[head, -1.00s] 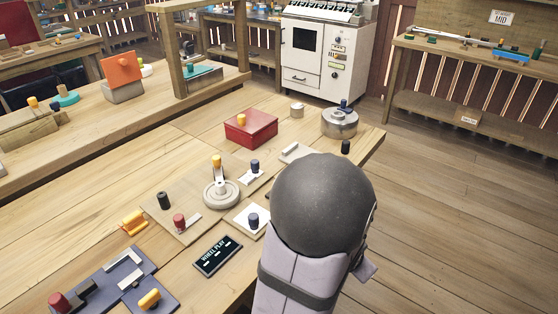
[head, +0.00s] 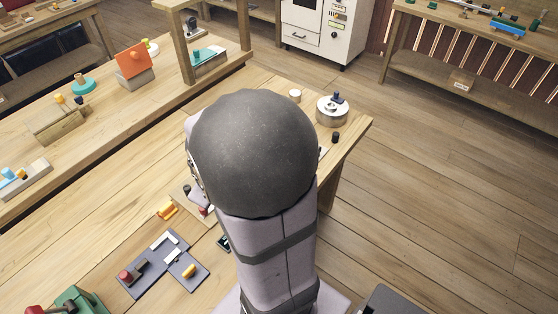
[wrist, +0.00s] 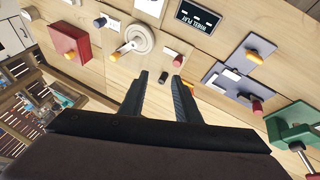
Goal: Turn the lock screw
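In the wrist view, a board carries a pale round wheel (wrist: 138,38) with a yellow knob (wrist: 115,57). Beside it are a red knob (wrist: 178,60) by a white strip and a short black knob (wrist: 163,77). No part is marked as the lock screw, so I cannot tell which it is. My gripper (wrist: 160,75) is open and appears empty, its fingers apart and pointing at the board. The black knob shows between the fingertips, apparently beyond them. In the head view my arm hides the gripper, the wheel and most of the board.
The WHEEL PLAY sign (wrist: 200,15) lies beside the board.

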